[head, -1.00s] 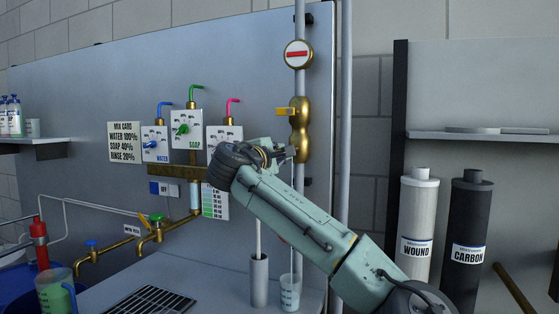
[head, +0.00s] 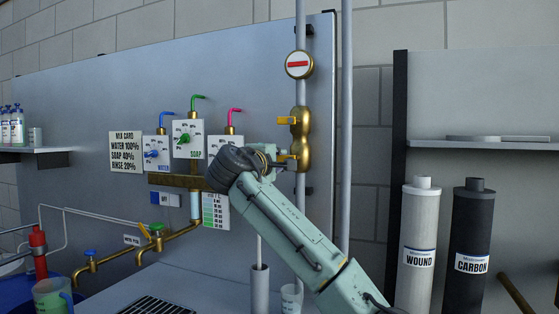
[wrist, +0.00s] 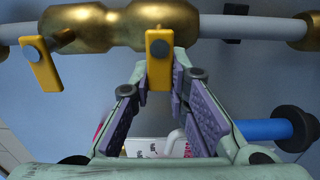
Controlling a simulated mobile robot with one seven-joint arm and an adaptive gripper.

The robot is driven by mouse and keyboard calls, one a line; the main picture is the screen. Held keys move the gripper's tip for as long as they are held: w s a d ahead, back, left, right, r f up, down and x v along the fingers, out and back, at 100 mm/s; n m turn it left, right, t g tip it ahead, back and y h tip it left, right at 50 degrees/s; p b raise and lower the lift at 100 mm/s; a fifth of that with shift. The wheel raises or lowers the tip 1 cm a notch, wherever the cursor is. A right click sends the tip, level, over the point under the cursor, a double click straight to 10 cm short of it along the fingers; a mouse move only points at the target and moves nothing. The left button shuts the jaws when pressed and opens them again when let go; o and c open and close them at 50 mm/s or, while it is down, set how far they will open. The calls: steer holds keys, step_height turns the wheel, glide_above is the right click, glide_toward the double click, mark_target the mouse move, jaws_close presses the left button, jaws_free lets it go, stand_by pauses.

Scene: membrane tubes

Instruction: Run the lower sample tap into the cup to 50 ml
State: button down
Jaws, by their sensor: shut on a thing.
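A brass double sample tap (head: 301,138) sits on the vertical pipe, with an upper yellow lever (head: 287,120) and a lower yellow lever (head: 285,158), both pointing left. My gripper (head: 276,157) is at the lower lever. In the wrist view, my gripper (wrist: 162,84) is shut on that yellow lever (wrist: 159,58), its end between the fingertips; the other yellow lever (wrist: 41,66) stands free to the left. The clear cup (head: 291,295) is below the tap, partly hidden by my arm and the frame's edge. Its liquid level is too small to read.
A grey cylinder with a thin rod (head: 260,286) stands just left of the cup. Brass taps (head: 155,240), a drain grate (head: 160,306) and a green-filled jug (head: 52,297) are further left. Two filter cartridges (head: 418,240) stand to the right.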

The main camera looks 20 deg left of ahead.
steer(key=c, duration=1.5)
jaws_free()
steer(key=s, duration=1.2)
steer(key=shift+a, duration=0.2)
